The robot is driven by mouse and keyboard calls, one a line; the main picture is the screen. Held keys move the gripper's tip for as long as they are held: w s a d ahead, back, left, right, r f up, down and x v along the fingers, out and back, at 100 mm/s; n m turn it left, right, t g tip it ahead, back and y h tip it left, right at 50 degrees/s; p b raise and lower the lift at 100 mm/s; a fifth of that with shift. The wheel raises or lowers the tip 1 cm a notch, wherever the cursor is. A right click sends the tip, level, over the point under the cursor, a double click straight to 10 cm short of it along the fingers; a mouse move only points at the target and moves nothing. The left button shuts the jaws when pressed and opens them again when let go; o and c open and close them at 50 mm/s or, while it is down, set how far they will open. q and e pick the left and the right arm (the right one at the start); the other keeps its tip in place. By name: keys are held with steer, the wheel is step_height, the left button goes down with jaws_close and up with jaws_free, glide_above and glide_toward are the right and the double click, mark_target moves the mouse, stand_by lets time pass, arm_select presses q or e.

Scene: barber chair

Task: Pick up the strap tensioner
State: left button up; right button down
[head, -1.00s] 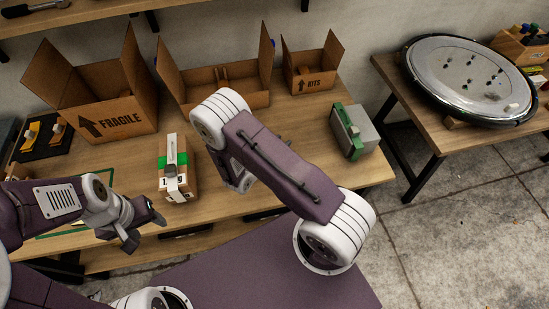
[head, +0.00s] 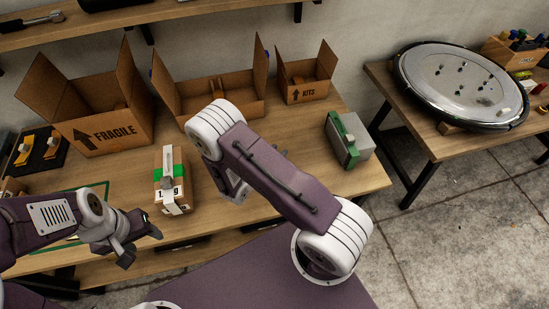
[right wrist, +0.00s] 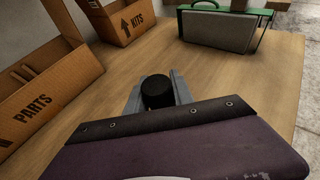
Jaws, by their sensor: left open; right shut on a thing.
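My right gripper (right wrist: 157,95) is shut on a black, round-topped thing (right wrist: 158,92), seen between its two grey fingers in the right wrist view. Its lower part is hidden, so I cannot tell whether it is the strap tensioner. In the head view the right arm's own links hide most of that gripper and what it holds. My left gripper (head: 140,241) is open and empty, in front of the table's front edge. It is below and left of a small cardboard box (head: 181,203) with a green band and a grey metal piece on top.
Open cartons marked FRAGILE (head: 110,134), PARTS (right wrist: 35,115) and KITS (head: 306,92) stand along the back. A grey-green case (head: 349,141) is at the right. A black mat (head: 53,162) with orange-yellow tools lies far left. Tabletop between cartons and case is clear.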

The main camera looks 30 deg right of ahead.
steer(key=shift+w+r, duration=0.1)
steer(key=shift+r, duration=0.4)
step_height(320, 180, up, 3)
steer(key=shift+f, duration=0.1)
steer(key=s+r+p, duration=0.7)
steer(key=s+p, duration=0.1)
steer(key=s, duration=0.3)
steer(key=shift+s, duration=0.4)
